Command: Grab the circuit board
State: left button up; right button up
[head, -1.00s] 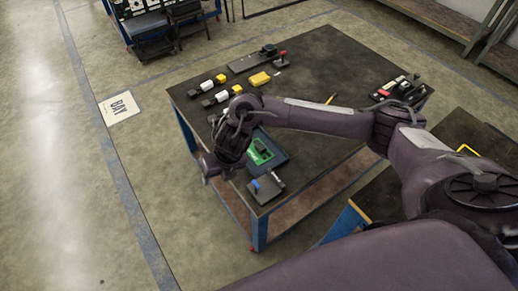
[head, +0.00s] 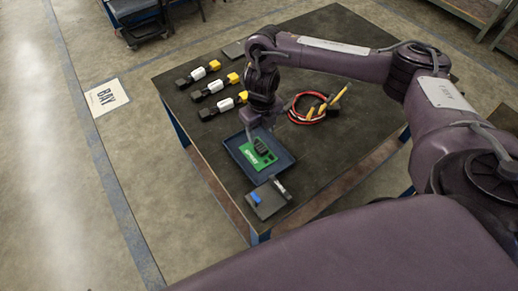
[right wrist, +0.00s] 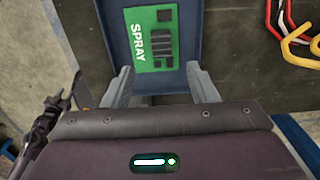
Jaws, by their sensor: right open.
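The green circuit board (head: 258,154) lies in a shallow dark blue tray (head: 283,166) near the left edge of the table. My right gripper (head: 264,131) hangs just above the tray's far side. In the right wrist view its two fingers (right wrist: 160,85) are open and spread, with nothing between them; the board lies ahead of the fingertips. My left gripper is not in view.
Several black, white and yellow connector pieces (head: 207,90) lie on the dark table (head: 345,127) beyond the tray. A red and black cable bundle with yellow-handled tools (head: 316,108) lies to the right. A small dark device with a blue patch (head: 268,199) sits in front of the tray.

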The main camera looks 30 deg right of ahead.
aim_at(261, 148)
jog(key=shift+w+d+f, duration=0.15)
jog(key=shift+w+f, duration=0.15)
jog(key=shift+f, duration=0.4)
jog(key=shift+w+d+f+b, duration=0.1)
jog(key=shift+w+f+b, duration=0.05)
jog(key=shift+f+b, duration=0.2)
jog(key=shift+f, duration=0.45)
jog(key=shift+s+f, duration=0.25)
jog(key=shift+f, duration=0.45)
notch_tip(261, 148, down, 4)
jog(key=shift+f, duration=0.2)
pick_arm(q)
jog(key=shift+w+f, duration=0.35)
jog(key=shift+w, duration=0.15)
pick_arm(e)
jog(key=shift+s, duration=0.1)
jog(key=shift+c, duration=0.2)
jog(key=c, duration=1.1)
jog(key=shift+o, duration=0.2)
